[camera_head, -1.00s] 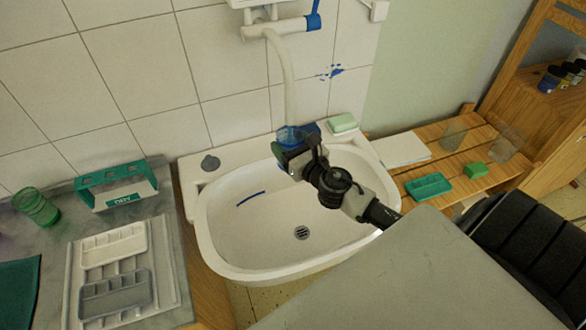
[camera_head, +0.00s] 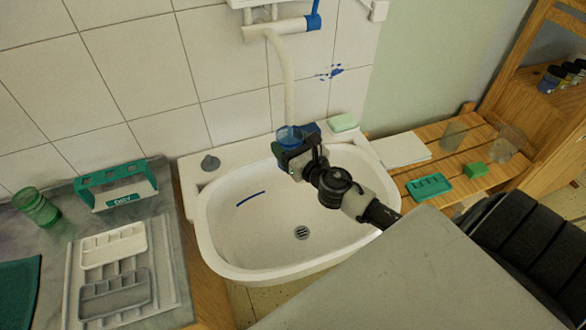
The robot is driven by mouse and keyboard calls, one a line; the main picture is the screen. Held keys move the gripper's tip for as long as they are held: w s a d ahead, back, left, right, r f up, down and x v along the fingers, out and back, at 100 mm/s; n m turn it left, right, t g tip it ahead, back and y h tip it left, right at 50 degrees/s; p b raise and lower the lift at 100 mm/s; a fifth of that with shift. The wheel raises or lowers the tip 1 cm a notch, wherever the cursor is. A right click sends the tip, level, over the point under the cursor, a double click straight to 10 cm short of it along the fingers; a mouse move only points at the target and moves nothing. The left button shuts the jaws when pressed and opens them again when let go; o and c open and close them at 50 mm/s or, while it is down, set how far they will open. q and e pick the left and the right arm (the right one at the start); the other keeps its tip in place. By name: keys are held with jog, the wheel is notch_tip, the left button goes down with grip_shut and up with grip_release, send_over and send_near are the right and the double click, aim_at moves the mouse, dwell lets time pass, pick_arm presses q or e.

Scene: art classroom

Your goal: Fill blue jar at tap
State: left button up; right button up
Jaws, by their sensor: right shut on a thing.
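The blue jar (camera_head: 288,136) is a translucent blue vessel at the back of the white sink (camera_head: 215,240). My right gripper (camera_head: 290,148) is shut on it and holds it under the spout. The gripper hides most of the jar's lower part. The tap (camera_head: 275,30) is white with a blue lever (camera_head: 314,14) on the wall, and its pale curved spout (camera_head: 290,85) reaches down to the jar's mouth. I cannot tell whether water runs or how full the jar is. My left gripper is not in view.
A green soap bar (camera_head: 343,122) lies on the sink's back right corner. A wooden bench (camera_head: 450,170) with a green dish (camera_head: 429,186) stands at right.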

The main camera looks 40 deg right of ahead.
jog(key=shift+s, duration=0.1)
dwell(0.4)
jog(key=s+a, duration=0.3)
jog(key=s, duration=0.3)
jog(key=shift+s+a, duration=0.2)
jog(key=shift+a, duration=0.1)
dwell(0.6)
jog(key=s+a, duration=0.3)
jog(key=s, duration=0.3)
jog(key=shift+a+b, duration=0.2)
jog(key=shift+b, duration=0.2)
